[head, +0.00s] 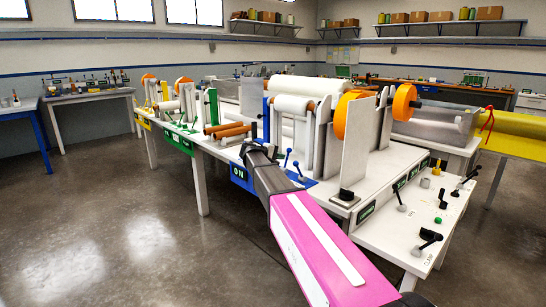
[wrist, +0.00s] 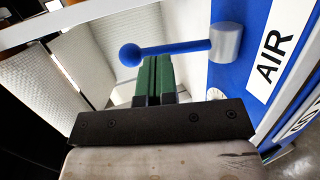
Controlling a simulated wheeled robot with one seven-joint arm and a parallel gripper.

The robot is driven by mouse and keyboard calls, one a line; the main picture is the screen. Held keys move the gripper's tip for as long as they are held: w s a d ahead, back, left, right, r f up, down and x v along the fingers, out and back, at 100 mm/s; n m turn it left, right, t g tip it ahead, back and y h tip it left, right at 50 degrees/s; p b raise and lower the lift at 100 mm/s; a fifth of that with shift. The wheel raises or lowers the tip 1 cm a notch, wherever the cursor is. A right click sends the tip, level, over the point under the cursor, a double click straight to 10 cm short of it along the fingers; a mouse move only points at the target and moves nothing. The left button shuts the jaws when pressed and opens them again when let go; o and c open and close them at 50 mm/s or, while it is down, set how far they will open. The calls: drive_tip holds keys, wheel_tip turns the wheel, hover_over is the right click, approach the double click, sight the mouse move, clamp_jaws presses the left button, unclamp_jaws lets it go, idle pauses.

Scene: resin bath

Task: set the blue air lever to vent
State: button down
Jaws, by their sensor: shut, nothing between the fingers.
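The blue air lever (wrist: 170,49) shows in the wrist view. Its bar runs sideways from a round blue ball (wrist: 130,55) to a grey hub (wrist: 225,43) on a blue panel. A white AIR label (wrist: 275,52) is to the right of the hub. My gripper (wrist: 153,60) is shut and empty, its green fingertips together just below the bar in the picture. I cannot tell whether they touch it. In the head view my gripper is largely hidden at the end of the arm, beside small blue levers (head: 299,169); which is the air lever is unclear.
White rollers (head: 292,104) and orange wheels (head: 403,100) stand behind the levers. A side table (head: 420,215) with dark levers is at the right. The floor (head: 100,230) at left is clear.

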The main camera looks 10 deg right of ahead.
drive_tip(key=shift+w+d+f, duration=0.2)
drive_tip(key=shift+w+d, duration=0.05)
drive_tip(key=shift+d, duration=0.3)
drive_tip(key=shift+w+d+r+y, duration=0.1)
drive_tip(key=shift+w+d+y, duration=0.2)
drive_tip(key=shift+y, duration=0.2)
drive_tip(key=shift+w+d+g, duration=0.2)
drive_tip(key=shift+d+g, duration=0.1)
drive_tip(key=shift+d, duration=0.05)
drive_tip(key=r+v, duration=0.1)
drive_tip(key=v, duration=1.3)
drive_tip(key=s+d+f+m+g+y, duration=0.1)
drive_tip(key=s+d+f+g+y, duration=0.2)
drive_tip(key=s+f, duration=0.65)
drive_tip(key=s+d+f+m+y, duration=0.1)
drive_tip(key=s+d+f+y, duration=0.35)
drive_tip(key=f, duration=0.85)
drive_tip(key=s+f+m+g+y, duration=0.1)
drive_tip(key=s+f+y, duration=0.1)
drive_tip(key=s+f, duration=0.4)
drive_tip(key=s+d+f+m+g+y, duration=0.1)
drive_tip(key=s+f, duration=0.5)
drive_tip(key=s, duration=0.8)
drive_tip(key=shift+d+m+y, duration=0.2)
drive_tip(key=shift+m+y, duration=0.6)
drive_tip(key=shift+y, duration=0.05)
